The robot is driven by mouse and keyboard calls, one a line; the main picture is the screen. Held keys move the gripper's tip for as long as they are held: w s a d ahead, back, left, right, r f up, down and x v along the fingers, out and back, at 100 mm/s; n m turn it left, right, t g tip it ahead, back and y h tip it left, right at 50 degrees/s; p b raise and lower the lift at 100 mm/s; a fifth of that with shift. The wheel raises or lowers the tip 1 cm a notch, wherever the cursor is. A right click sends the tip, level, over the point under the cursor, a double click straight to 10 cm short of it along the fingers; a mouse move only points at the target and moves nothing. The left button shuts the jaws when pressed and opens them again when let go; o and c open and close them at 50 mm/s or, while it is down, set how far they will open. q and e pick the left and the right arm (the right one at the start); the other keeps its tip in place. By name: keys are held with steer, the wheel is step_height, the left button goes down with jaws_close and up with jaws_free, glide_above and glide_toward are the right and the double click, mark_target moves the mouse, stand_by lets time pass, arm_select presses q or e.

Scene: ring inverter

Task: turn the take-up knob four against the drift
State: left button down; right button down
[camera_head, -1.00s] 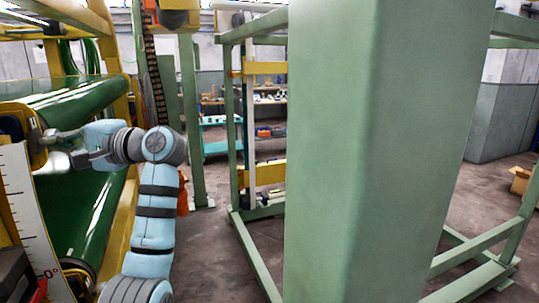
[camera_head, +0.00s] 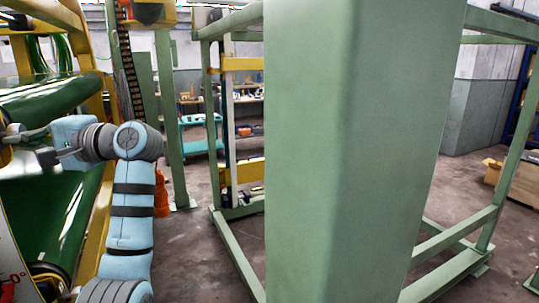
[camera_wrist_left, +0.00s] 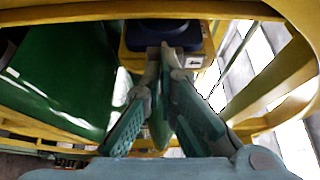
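My left gripper (camera_head: 18,148) is at the left edge of the head view, its fingertips partly cut off by the frame. In the left wrist view, its two green-grey fingers (camera_wrist_left: 165,55) run forward and come close together at their tips. A dark blue rounded part (camera_wrist_left: 163,31) on a yellow mount lies just beyond the tips. I cannot tell whether it is a take-up knob, whether the fingers touch it, or whether something thin is between them. No knob number is readable. My right gripper is in neither view.
A green roller (camera_head: 55,98) in a yellow frame stands at the left. A white scale plate (camera_head: 12,268) is partly cut off below it. A large green post (camera_head: 355,150) blocks the middle of the head view. Bare floor (camera_head: 190,255) shows between my arm and the post.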

arm_select(q)
steer(key=w+d+p, duration=0.1)
steer(key=d+p, duration=0.1)
steer(key=d, duration=0.1)
steer(key=w+d, duration=0.1)
steer(key=d, duration=0.1)
steer(key=shift+w+d+p, duration=0.1)
steer(key=shift+w+p, duration=0.25)
steer(key=shift+p, duration=0.05)
